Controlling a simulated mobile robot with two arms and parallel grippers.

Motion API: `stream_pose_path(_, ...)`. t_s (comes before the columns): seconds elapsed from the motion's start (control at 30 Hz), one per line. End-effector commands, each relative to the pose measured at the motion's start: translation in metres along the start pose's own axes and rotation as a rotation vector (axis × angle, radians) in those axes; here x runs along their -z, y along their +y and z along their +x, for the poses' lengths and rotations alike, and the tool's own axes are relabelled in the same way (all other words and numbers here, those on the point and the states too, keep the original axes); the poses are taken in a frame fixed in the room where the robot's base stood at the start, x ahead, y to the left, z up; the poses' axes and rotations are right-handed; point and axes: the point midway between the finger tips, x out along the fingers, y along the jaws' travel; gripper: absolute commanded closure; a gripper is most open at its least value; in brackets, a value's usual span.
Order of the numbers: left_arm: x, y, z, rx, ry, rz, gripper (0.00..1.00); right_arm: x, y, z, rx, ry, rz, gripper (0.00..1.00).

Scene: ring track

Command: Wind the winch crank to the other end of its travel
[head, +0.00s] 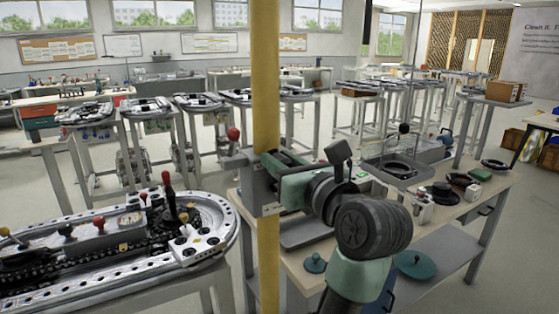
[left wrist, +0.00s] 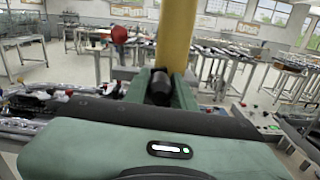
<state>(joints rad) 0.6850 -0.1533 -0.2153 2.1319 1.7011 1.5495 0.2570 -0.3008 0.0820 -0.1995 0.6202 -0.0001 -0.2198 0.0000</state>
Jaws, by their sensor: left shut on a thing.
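The winch (head: 237,170) shows in the head view as a grey metal bracket at the yellow post, with a red ball knob (head: 233,134) standing up on its left. The red knob also shows in the left wrist view (left wrist: 119,35), left of the post. My left gripper (head: 272,172), green and black, reaches the winch from the right, in front of the post. In the left wrist view its fingers are shut on a dark rounded grip, seemingly the crank handle (left wrist: 160,88). The rest of the crank is largely hidden by the gripper. My right gripper is in neither view.
The yellow post (head: 265,80) stands upright through the middle of the head view. An oval track table (head: 215,262) with levers is at left. A workbench (head: 440,218) with trays and dark rings is at right, behind my arm. Floor shows between the farther tables.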

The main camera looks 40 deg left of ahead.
Motion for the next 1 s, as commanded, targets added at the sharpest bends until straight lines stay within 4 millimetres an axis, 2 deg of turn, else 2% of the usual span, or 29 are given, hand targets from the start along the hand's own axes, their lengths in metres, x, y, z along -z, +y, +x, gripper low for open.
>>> stream_pose_path(0.47,0.0006,0.0003,0.0008,-0.002,0.001,0.004,1.0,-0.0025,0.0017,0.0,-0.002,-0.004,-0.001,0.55)
stream_pose_path(1.0,0.0007,0.0004,0.001,-0.003,0.002,0.006,1.0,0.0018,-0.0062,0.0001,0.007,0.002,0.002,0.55)
